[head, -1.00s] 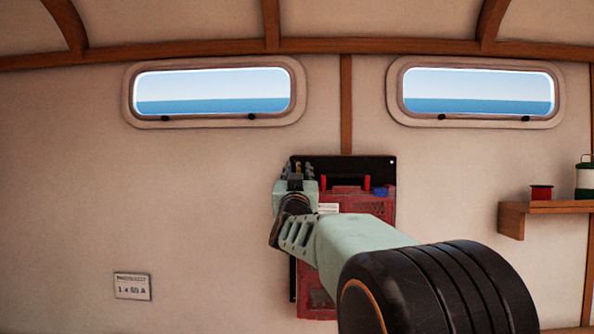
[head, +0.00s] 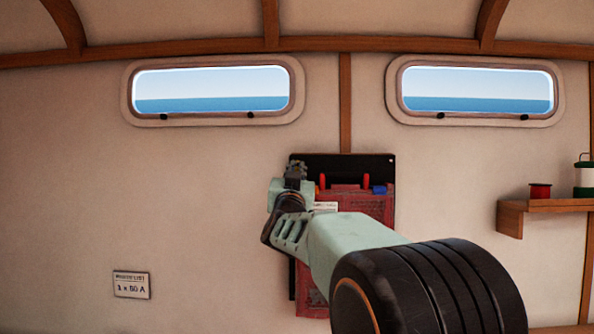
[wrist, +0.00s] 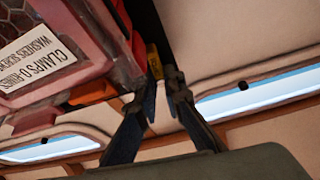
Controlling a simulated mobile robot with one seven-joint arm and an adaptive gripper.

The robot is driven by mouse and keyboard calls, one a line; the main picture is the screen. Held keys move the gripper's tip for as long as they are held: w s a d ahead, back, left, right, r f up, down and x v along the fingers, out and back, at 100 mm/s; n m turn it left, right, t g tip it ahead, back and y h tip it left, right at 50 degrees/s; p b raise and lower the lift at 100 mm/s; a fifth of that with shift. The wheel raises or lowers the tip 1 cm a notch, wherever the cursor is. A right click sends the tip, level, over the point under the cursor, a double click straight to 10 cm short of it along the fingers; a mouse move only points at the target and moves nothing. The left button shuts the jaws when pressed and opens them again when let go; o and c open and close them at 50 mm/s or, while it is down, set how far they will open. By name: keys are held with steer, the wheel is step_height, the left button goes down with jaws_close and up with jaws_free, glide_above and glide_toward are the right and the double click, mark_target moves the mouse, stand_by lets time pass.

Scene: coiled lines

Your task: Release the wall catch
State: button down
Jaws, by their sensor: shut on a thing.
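A black wall plate (head: 345,166) carries a red box (head: 356,206) with a mesh front. In the wrist view the red box (wrist: 55,30) has a printed label. A small yellow part (wrist: 154,60), which looks like the wall catch, sits beside the box's edge, at the fingertips. My gripper (wrist: 165,76) is shut on this part; the fingers cover some of it, so the exact grip is hard to see. In the head view my gripper (head: 294,172) is at the plate's upper left edge, and the wrist hides the catch.
My forearm covers part of the box. Red clips and a blue piece (head: 379,190) show at the box top. A shelf (head: 545,206) with a red spool (head: 540,191) and a green-white lantern (head: 584,178) is at right. A sign (head: 132,285) is at lower left.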

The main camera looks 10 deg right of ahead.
steer(key=shift+w+a+r+m+g+h+p, duration=0.2)
steer(key=shift+m+g+h+p, duration=0.9)
steer(key=shift+m, duration=2.3)
steer(key=shift+s+a+r+m+g+h+p, duration=0.1)
steer(key=shift+a+r+m+g+h+p, duration=0.25)
steer(key=shift+m+g+p, duration=1.7)
steer(key=shift+w+a+r+m+g+h+p, duration=0.2)
steer(key=shift+m+h+p, duration=0.65)
steer(key=shift+m+p, duration=2.55)
steer(key=m+b, duration=0.2)
steer(key=m, duration=0.1)
steer(key=shift+s+d+f, duration=0.1)
steer(key=shift+s+d, duration=0.05)
steer(key=c, duration=2)
jaws_free()
steer(key=shift+c, duration=0.2)
